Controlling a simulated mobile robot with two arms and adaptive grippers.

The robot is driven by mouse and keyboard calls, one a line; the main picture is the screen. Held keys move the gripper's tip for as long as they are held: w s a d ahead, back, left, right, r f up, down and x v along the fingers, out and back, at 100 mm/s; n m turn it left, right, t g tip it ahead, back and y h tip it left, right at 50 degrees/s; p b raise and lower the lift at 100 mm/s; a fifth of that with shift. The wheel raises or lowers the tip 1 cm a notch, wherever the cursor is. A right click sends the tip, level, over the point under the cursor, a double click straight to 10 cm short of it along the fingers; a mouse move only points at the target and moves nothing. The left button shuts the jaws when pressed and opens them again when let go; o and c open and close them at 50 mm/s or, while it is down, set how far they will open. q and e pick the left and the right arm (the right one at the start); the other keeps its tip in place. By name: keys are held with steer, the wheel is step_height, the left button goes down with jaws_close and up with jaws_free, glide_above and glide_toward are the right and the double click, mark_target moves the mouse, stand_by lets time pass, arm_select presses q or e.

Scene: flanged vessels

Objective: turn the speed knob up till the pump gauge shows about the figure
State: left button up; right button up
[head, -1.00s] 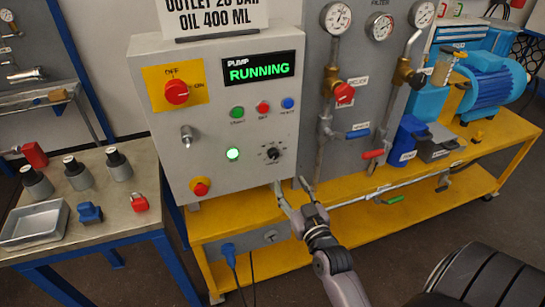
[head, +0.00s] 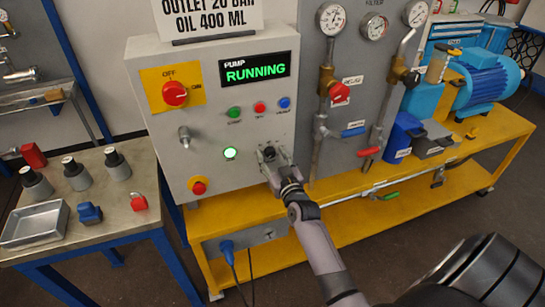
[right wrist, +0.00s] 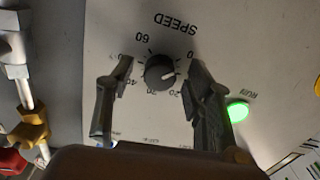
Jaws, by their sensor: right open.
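The speed knob (right wrist: 160,72) is small, round and black on the grey panel, with a "SPEED" scale around it. Its white mark points to the right in the right wrist view, at the low end of the scale. In the head view the knob (head: 269,152) is partly covered by my gripper. My right gripper (right wrist: 160,66) is open, with one finger on each side of the knob and visible gaps. It also shows in the head view (head: 273,160). Three round gauges (head: 331,18) are at the top; which is the pump gauge and their readings are unclear. My left gripper is out of view.
The display (head: 255,69) reads "PUMP RUNNING". A lit green button (head: 230,153) sits left of the knob, with red-and-yellow switches (head: 175,94) beyond. A sign (head: 210,18) reads "OUTLET 20 BAR, OIL 400 ML". Valves and pipes (head: 330,95) stand to the right.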

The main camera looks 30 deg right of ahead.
jaws_close()
steer(key=shift+m+p, duration=0.35)
steer(key=shift+m, duration=0.45)
steer(key=m, duration=0.4)
steer(key=shift+p, duration=0.35)
jaws_free()
steer(key=shift+s, duration=0.1)
